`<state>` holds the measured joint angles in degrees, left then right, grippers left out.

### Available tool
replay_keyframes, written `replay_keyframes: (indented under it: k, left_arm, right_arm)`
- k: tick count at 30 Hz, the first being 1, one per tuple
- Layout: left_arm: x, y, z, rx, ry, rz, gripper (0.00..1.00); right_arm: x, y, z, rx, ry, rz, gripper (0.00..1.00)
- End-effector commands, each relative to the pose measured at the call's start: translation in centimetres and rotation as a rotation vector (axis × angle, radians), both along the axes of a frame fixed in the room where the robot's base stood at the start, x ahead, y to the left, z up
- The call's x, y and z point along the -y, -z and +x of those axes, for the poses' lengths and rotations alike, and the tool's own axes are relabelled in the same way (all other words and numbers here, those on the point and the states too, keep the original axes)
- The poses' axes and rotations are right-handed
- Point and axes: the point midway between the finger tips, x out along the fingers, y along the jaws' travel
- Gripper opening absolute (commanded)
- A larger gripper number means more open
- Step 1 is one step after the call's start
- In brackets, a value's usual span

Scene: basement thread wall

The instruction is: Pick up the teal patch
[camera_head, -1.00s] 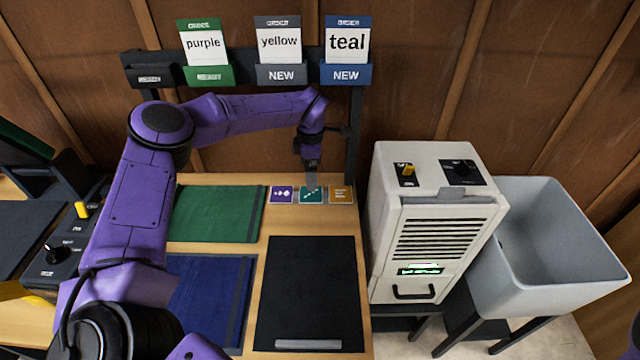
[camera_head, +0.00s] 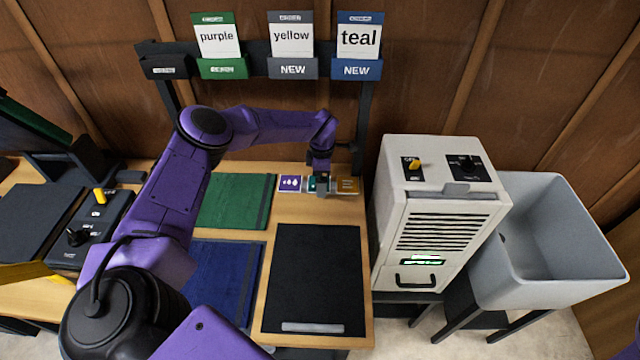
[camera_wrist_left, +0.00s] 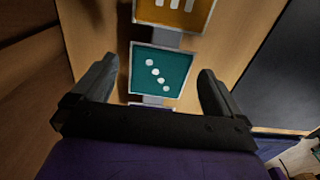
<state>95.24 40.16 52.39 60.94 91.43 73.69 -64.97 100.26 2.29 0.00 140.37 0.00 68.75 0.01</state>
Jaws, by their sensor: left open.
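The teal patch (camera_wrist_left: 158,72) is a square with a light border and a diagonal row of white dots. In the left wrist view it lies between the two fingers of my open left gripper (camera_wrist_left: 158,85), with space on both sides. In the head view the teal patch (camera_head: 312,186) is partly hidden beneath my left gripper (camera_head: 322,186), at the back of the wooden table. A purple patch (camera_head: 290,184) is to its left and an orange patch (camera_head: 348,186) to its right. My right gripper is not in view.
A black mat (camera_head: 315,275), a green cloth (camera_head: 232,202) and a blue cloth (camera_head: 222,285) lie on the table. Order cards, including the teal card (camera_head: 359,40), stand on a rack behind. A white machine (camera_head: 430,225) and a grey sink (camera_head: 545,240) are to the right.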

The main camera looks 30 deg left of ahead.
Motion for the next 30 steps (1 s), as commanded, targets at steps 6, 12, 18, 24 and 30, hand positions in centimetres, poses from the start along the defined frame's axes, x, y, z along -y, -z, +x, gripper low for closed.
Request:
replay_keyframes:
  k: [6,12,18,24,30]
  left_arm:
    - [0.00,0.22,0.01,0.000,0.000,0.000,1.00]
    - [0.00,0.34,0.01,0.000,0.000,0.000,1.00]
    - [0.00,0.44,0.01,0.000,0.000,0.000,1.00]
    - [0.00,0.40,0.00,0.000,0.000,0.000,1.00]
    - [0.01,0.41,0.01,0.000,0.000,0.000,0.48]
  right_arm:
    - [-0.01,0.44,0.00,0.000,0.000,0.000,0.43]
    - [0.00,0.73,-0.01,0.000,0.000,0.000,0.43]
    - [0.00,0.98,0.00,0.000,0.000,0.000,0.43]
    - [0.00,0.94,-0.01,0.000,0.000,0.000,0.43]
    - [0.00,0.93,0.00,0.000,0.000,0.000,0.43]
